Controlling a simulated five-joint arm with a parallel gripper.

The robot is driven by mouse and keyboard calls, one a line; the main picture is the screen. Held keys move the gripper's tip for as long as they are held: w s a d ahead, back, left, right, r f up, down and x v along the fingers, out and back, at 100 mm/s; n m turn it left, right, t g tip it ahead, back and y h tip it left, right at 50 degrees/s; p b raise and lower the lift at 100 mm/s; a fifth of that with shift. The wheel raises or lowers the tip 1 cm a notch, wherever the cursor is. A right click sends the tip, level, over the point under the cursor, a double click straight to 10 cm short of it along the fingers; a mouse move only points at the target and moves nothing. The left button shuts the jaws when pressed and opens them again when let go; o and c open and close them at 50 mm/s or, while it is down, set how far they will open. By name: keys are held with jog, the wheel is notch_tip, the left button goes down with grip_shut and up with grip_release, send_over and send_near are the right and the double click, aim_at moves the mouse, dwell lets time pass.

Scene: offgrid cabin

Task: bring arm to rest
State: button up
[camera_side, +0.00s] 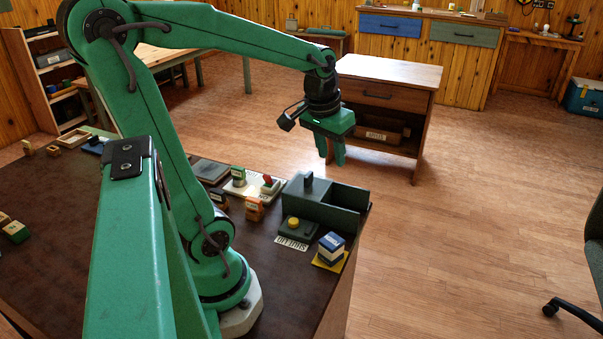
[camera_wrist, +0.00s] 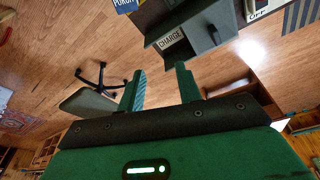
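My gripper (camera_side: 331,157) is raised in the air at the end of my stretched-out green arm, up and to the right of the dark work table (camera_side: 40,190). Its two green fingers point down and stand apart. The wrist view also shows the fingers of my gripper (camera_wrist: 159,68) apart, with only floor showing between them. Nothing is held. The gripper touches nothing that I can see.
A dark green open box (camera_side: 350,197) stands at the table's right edge. Near it are a yellow button on a green base (camera_side: 296,230) and a blue-and-white block (camera_side: 331,246). A wooden drawer cabinet (camera_side: 385,98) stands behind my gripper. Wooden floor lies to the right.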

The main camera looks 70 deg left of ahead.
jog(key=s+d+r+m+t, duration=0.1)
jog(key=s+d+m, duration=0.1)
jog(key=d, duration=0.3)
jog(key=s+d+r+m+t+h, duration=0.1)
jog(key=s+d+m+t, duration=0.1)
jog(key=s+d, duration=0.2)
jog(key=shift+d+r+m, duration=0.15)
jog(key=shift+d+m, duration=0.15)
jog(key=shift+d, duration=0.5)
